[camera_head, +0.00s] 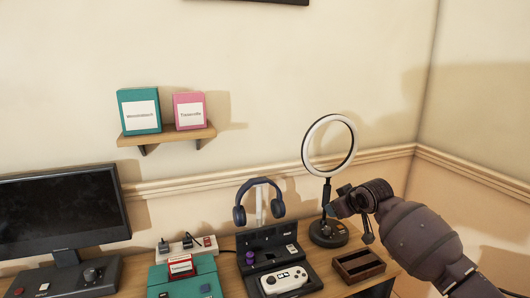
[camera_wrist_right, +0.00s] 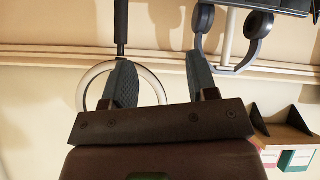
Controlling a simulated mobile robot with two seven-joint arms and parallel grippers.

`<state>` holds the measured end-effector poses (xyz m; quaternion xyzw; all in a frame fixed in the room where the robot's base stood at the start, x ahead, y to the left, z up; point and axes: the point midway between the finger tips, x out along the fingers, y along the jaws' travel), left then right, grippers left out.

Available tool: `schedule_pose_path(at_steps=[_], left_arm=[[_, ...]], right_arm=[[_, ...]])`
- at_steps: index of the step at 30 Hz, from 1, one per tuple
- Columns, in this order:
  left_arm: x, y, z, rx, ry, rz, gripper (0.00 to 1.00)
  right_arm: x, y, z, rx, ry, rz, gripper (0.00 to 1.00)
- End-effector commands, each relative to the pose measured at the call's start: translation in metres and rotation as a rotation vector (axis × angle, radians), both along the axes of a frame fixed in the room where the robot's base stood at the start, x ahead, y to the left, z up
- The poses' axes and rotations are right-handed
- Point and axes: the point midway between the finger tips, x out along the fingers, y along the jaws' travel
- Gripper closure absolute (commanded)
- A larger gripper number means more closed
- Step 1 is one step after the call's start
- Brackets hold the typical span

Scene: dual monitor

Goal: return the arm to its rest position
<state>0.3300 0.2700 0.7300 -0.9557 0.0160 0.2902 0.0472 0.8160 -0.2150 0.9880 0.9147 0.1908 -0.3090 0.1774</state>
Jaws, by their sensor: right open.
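My right arm (camera_head: 418,235) reaches in from the right in the head view. Its gripper (camera_head: 345,203) is raised over the right end of the desk, in front of the ring light's stem (camera_head: 327,192) in the picture. In the right wrist view the two fingers of the gripper (camera_wrist_right: 160,65) stand apart with nothing between them. The wrist view is upside down; the ring light (camera_wrist_right: 84,92) shows behind one finger. I cannot tell whether the gripper touches the lamp. My left gripper is not in view.
The desk holds a monitor (camera_head: 60,212), a green console (camera_head: 186,285), a headphone stand with blue headphones (camera_head: 259,184), a white controller (camera_head: 284,279) and a wooden tray (camera_head: 358,265). A wall shelf (camera_head: 166,136) carries two boxes. Air above the desk's middle is free.

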Motion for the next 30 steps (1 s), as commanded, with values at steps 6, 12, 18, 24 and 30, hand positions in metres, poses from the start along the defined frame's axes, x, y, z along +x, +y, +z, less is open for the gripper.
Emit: schedule_pose_path(at_steps=[6, 12, 18, 24, 30], left_arm=[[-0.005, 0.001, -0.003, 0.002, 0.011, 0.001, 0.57], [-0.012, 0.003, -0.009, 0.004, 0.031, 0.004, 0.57], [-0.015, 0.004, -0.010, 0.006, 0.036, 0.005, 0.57], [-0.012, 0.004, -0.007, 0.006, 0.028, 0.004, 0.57], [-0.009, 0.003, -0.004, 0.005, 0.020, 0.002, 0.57]], right_arm=[[-0.027, 0.023, -0.012, 0.047, -0.175, 0.019, 0.47], [-0.070, 0.033, -0.038, 0.101, -0.297, 0.018, 0.47], [-0.128, 0.031, -0.070, 0.153, -0.382, -0.012, 0.47], [-0.191, 0.019, -0.101, 0.184, -0.421, -0.065, 0.47], [-0.256, 0.001, -0.132, 0.193, -0.417, -0.137, 0.47]])
